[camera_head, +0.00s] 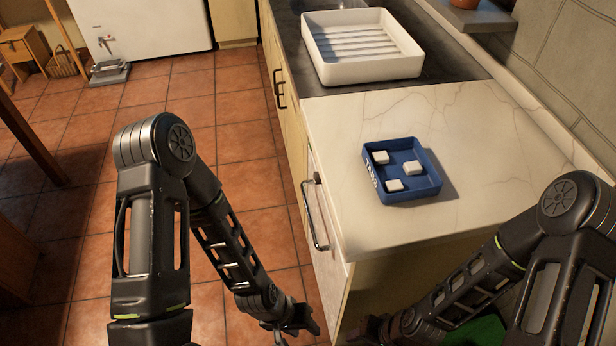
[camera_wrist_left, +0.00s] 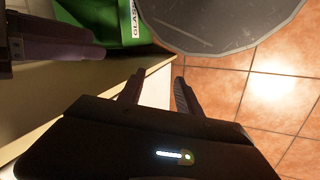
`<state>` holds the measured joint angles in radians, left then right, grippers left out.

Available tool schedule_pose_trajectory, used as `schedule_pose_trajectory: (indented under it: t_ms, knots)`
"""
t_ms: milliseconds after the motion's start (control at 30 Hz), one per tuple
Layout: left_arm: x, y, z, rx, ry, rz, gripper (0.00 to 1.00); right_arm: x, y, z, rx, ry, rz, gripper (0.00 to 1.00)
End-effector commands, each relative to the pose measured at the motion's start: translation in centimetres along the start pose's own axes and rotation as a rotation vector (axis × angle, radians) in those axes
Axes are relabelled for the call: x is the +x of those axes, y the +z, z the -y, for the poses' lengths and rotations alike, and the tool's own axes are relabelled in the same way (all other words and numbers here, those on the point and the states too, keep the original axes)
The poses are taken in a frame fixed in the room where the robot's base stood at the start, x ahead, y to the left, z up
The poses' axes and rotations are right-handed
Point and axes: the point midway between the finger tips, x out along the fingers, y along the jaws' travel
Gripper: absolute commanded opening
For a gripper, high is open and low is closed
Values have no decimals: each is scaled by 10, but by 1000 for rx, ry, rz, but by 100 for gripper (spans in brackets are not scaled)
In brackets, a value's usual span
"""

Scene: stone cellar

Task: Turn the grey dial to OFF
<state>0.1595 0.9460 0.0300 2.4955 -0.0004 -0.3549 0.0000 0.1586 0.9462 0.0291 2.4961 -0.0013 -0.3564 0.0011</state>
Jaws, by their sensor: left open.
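I cannot make out a grey dial in either view. My left gripper (camera_head: 298,328) is low in front of the counter's cabinet side, at the bottom of the head view. In the left wrist view its two fingers (camera_wrist_left: 156,88) stand apart with nothing between them. A pale surface and floor tiles show behind them. My right gripper (camera_head: 372,330) is at the bottom of the head view, partly cut off, near the counter's front corner. Its jaws are too dark to read.
The pale counter (camera_head: 470,130) holds a blue tray (camera_head: 428,190) with three white blocks. A white ribbed basin (camera_head: 315,50) stands farther back. A bar handle (camera_head: 308,222) sticks out from the front. A green bin (camera_wrist_left: 85,18) stands below. Tiled floor (camera_head: 235,135) is open left.

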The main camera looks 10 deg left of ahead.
Motion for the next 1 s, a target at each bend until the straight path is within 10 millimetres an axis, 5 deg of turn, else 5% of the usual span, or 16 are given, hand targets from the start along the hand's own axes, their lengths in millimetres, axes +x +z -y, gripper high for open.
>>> schedule_pose_trajectory:
  t_ms: [267,400,533,667,800,1000]
  knots:
    - [34,-41,4,-62,59,2,52,40,0,-16,0,0,-1,36]
    - [55,-101,7,-129,174,-8,52,86,0,-34,0,0,-1,36]
    - [46,-175,14,-171,346,-59,52,132,0,-52,1,1,-2,36]
    - [6,-247,31,-166,540,-165,52,174,0,-68,1,1,-2,36]
    - [-69,-302,48,-69,745,-323,52,209,0,-82,1,1,-2,36]
    - [-172,-304,12,256,995,-451,52,208,0,-82,0,1,-3,36]
